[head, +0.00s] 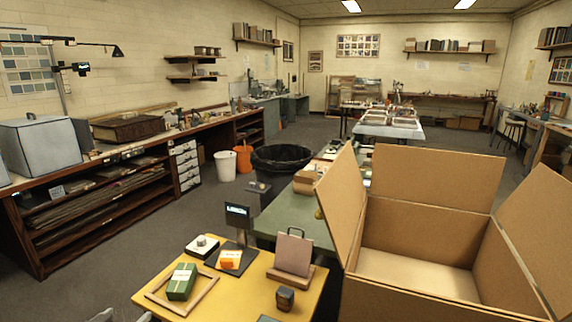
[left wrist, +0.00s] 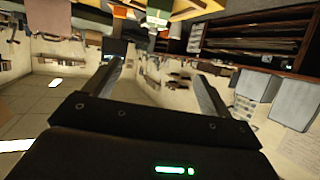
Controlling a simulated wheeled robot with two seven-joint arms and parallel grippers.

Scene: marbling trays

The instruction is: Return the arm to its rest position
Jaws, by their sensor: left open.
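My left gripper (head: 122,316) barely shows at the bottom edge of the head view, left of the yellow table (head: 222,301). Only small grey tips of it show there. In the left wrist view my left gripper (left wrist: 156,72) has its two dark fingers wide apart with nothing between them. That view is turned over, with the room's ceiling and wall behind the fingers. The rest of my left arm is hidden below the head view. My right gripper is in neither view.
A large open cardboard box (head: 415,279) stands at right. Open floor (head: 130,257) lies left of the table.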

